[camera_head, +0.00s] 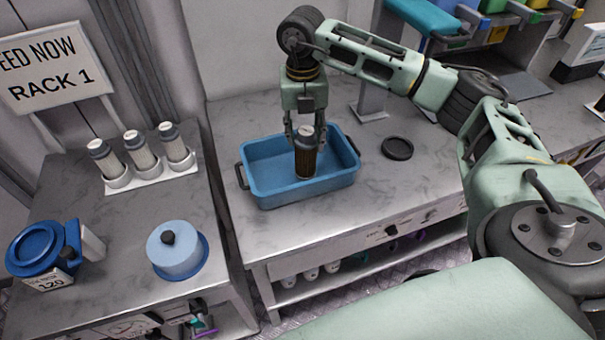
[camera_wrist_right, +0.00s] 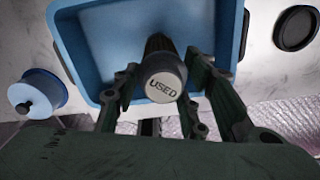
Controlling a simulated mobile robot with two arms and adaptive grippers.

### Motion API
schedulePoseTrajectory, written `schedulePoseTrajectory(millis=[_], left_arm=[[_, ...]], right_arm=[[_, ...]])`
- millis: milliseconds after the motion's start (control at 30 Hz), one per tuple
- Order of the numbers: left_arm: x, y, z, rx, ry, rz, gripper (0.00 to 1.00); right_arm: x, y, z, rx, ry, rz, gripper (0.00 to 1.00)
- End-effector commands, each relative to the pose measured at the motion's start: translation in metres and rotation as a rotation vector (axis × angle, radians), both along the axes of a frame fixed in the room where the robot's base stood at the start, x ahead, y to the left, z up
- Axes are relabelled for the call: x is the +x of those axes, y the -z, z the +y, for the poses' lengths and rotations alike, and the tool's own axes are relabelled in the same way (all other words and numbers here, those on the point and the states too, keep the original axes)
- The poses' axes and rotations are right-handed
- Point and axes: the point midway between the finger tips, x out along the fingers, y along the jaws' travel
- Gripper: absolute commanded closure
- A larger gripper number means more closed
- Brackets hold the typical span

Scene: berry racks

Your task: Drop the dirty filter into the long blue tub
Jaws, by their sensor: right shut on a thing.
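The dirty filter (camera_head: 306,158) is a dark brown cylinder with a pale cap. In the right wrist view its cap (camera_wrist_right: 164,87) reads "USED". My right gripper (camera_head: 305,135) is shut on the filter near its top and holds it upright over the long blue tub (camera_head: 275,192). The tub has dark handles at its ends and sits on the grey bench; its rim also shows in the right wrist view (camera_wrist_right: 75,55). I cannot tell whether the filter's lower end touches the tub floor. My left gripper is not in view.
A round black lid (camera_head: 397,148) lies right of the tub. On the left table stand a holder (camera_head: 150,178) with several white filters, a blue round pot (camera_head: 175,252), a blue-lidded device (camera_head: 45,248) and a "RACK 1" sign (camera_head: 52,68). Bench space right of the lid is clear.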

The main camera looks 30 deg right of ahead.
Motion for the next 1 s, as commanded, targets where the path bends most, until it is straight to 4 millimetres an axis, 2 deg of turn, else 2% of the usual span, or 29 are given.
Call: schedulePoseTrajectory(millis=[100, 233, 267, 500, 833, 1000], left_arm=[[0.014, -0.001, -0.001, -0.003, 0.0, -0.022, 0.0], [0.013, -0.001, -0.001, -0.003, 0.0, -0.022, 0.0], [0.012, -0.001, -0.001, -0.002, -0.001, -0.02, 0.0], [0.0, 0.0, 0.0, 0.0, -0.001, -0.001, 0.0], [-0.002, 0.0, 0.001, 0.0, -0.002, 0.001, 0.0], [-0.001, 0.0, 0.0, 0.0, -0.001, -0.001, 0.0]], right_arm=[[0.0, 0.001, 0.0, 0.0, 0.0, -0.001, 1.0], [0.0, 0.001, 0.0, 0.0, 0.0, -0.001, 1.0], [0.0, 0.001, 0.0, 0.0, 0.0, -0.001, 0.59], [0.0, 0.001, 0.0, 0.0, 0.0, -0.001, 0.39], [0.0, -0.001, 0.0, 0.0, 0.0, -0.001, 0.39], [0.001, -0.021, 0.001, 0.0, -0.001, -0.004, 0.39]])
